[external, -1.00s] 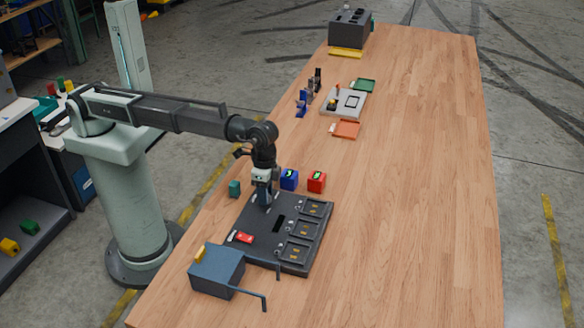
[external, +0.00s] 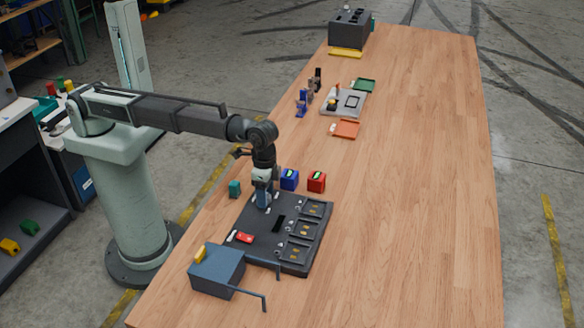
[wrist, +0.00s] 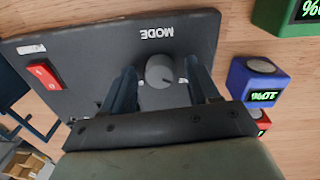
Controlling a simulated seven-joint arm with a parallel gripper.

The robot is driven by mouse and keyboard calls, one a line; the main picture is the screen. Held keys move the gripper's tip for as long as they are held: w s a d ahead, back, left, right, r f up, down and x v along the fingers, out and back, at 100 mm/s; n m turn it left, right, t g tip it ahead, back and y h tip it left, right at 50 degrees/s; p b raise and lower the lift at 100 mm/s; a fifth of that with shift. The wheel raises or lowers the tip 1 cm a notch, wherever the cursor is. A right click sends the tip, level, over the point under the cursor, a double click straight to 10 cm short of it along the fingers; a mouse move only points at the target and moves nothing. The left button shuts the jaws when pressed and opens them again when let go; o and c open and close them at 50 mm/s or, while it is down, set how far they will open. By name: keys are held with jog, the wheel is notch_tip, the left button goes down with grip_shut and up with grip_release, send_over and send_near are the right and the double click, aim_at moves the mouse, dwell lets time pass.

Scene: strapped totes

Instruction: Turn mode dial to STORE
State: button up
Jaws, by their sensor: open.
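The mode dial (wrist: 161,70) is a round grey knob on the dark panel (wrist: 95,57), beside the white word MODE, which reads upside down in the wrist view. The dial has a small pointer mark on its lower right side. My gripper (wrist: 162,82) is open, with one finger on each side of the dial; I cannot tell whether they touch it. In the external view my gripper (external: 263,203) points down at the far left corner of the panel (external: 262,246) and hides the dial. No STORE label is readable.
A red switch (wrist: 43,74) sits on the panel. A blue block (external: 289,180), a red block (external: 316,182) and a green block (external: 234,188) stand near the gripper. A blue-grey box (external: 217,271) stands at the panel's near edge. The table's right side is clear.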

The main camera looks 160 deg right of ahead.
notch_tip(320, 180, up, 14)
jog(key=shift+s, duration=0.35)
jog(key=shift+f, duration=0.1)
dwell(0.7)
